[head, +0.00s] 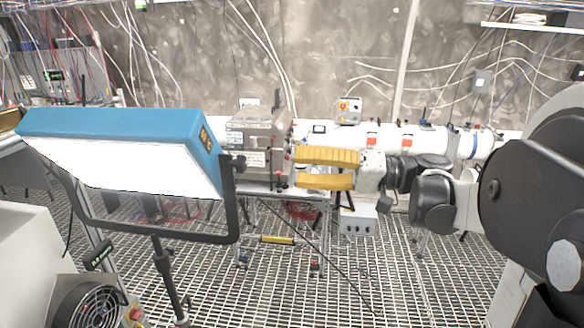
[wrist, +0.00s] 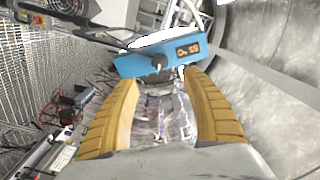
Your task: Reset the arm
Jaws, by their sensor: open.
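My gripper (head: 297,168) has two yellow ribbed fingers and points left in the head view, in front of the white pipe (head: 405,138). Its fingers are apart with nothing between them. A metal box-like fitting (head: 257,140) on the pipe line lies just left of the fingertips in the head view; I cannot tell whether they touch it. In the wrist view my gripper (wrist: 160,85) also shows open, its two yellow fingers spread. My arm runs from the gripper to the right edge of the head view.
A blue-framed lamp panel (head: 120,125) on a black stand fills the left of the head view; its blue edge (wrist: 160,58) shows beyond the fingertips in the wrist view. A grey control box (head: 358,219) stands below the pipe.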

